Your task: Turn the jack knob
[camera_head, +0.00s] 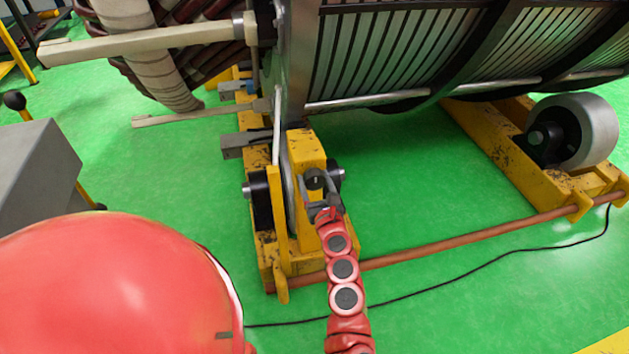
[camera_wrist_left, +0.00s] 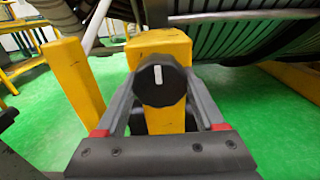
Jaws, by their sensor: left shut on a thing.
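The jack knob is a black ribbed round knob with a white mark. It shows in the left wrist view (camera_wrist_left: 160,81), in front of a yellow post (camera_wrist_left: 166,45), with the mark close to upright. In the head view the knob (camera_head: 314,178) is small and dark, by the worn yellow jack block (camera_head: 304,148). My left gripper (camera_head: 320,188) reaches it at the end of my red arm. In the left wrist view the grey fingers (camera_wrist_left: 160,78) of this gripper are shut on the knob, one on each side. My right gripper is not in view.
The large ribbed stator (camera_head: 390,55) rests above the yellow stand. A roller (camera_head: 585,130) is at the right, and a copper-coloured bar (camera_head: 450,238) runs low across the front. A black cable (camera_head: 480,266) lies on the green floor. A grey box (camera_head: 35,170) stands at left.

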